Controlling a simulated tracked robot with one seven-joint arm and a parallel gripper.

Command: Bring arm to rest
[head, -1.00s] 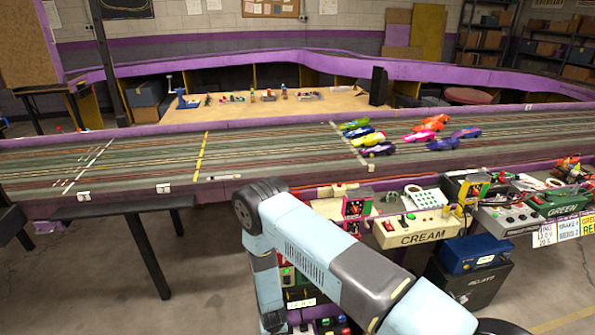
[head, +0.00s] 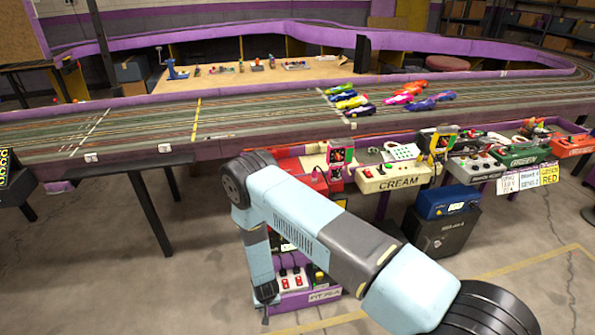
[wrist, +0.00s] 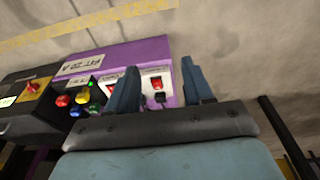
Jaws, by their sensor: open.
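My blue and grey arm (head: 300,215) bends in front of the track's near side, and its end hangs down. My gripper (head: 266,292) is low in the head view, beside a purple power box (head: 292,303). In the wrist view my gripper (wrist: 160,86) is open, with two dark fingers apart and nothing between them. The purple box (wrist: 118,58) shows behind the fingers, with red rocker switches (wrist: 156,84) seen in the gap. I cannot tell whether the fingers touch the box.
The slot track (head: 260,125) runs across, with several toy cars (head: 390,97) on it. A cream control box (head: 393,178) and other controllers line its near edge. A blue box (head: 447,201) sits on a dark cabinet (head: 441,234). Floor at the lower left is clear.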

